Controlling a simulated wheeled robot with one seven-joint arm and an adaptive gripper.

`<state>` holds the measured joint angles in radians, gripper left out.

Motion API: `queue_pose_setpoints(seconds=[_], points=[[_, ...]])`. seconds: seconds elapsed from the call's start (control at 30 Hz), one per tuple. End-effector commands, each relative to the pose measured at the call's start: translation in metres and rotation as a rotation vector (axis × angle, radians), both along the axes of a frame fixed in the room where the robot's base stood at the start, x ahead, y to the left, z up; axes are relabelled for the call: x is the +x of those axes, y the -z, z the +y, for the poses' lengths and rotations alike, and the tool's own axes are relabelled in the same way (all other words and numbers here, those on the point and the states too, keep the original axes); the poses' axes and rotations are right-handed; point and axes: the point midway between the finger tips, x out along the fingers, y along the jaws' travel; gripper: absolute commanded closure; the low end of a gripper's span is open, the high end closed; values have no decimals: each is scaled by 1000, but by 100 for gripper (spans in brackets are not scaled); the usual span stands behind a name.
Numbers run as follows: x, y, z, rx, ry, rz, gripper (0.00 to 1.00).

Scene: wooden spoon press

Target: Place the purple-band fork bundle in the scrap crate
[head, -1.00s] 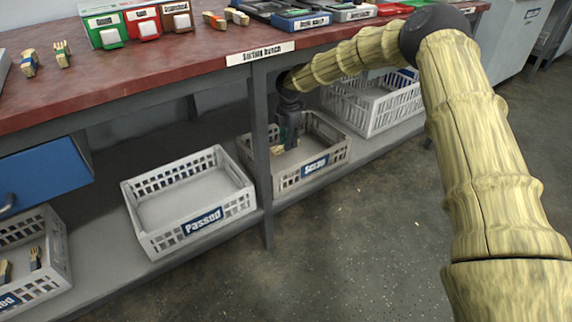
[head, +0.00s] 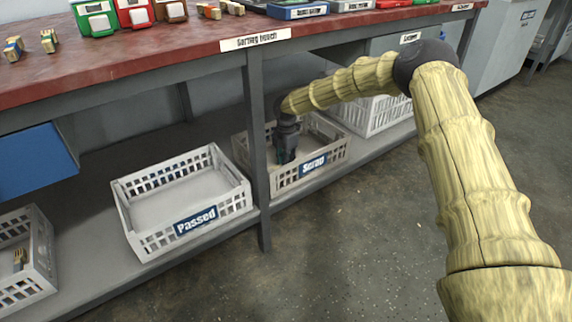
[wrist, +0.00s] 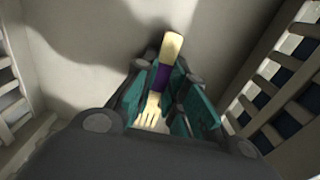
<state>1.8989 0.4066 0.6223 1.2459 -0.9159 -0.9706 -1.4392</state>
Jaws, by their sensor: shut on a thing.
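The purple-band fork bundle (wrist: 164,76) is pale wood with a dark purple band, and the wrist view shows it held between the teal finger pads of my gripper (wrist: 168,88). Its tines point toward the wrist and its other end points away. In the head view my gripper (head: 286,150) points down inside the scrap crate (head: 313,168), a light slatted crate with a blue "Scrap" label. The bundle is hidden there. Crate walls and floor (wrist: 90,50) surround the gripper in the wrist view. I cannot tell whether the bundle touches the floor.
The passed crate (head: 196,222) stands empty to the left on the lower shelf, past a bench leg (head: 257,150). Another crate (head: 375,116) stands behind to the right. The bench top (head: 130,62) overhangs the crates. A partly seen crate (head: 30,285) is at the lower left.

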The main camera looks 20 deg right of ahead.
Motion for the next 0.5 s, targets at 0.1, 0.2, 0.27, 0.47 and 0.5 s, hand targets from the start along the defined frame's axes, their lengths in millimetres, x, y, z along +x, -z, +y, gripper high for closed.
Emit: queue_pose_setpoints(seconds=[0.1,0.2,0.27,0.47,0.5], points=[[0,-1,0,0,0,0,100],[0,-1,0,0,0,0,100],[0,0,0,-1,-1,0,100],[0,1,0,0,0,0,65],[0,1,0,0,0,0,65]])
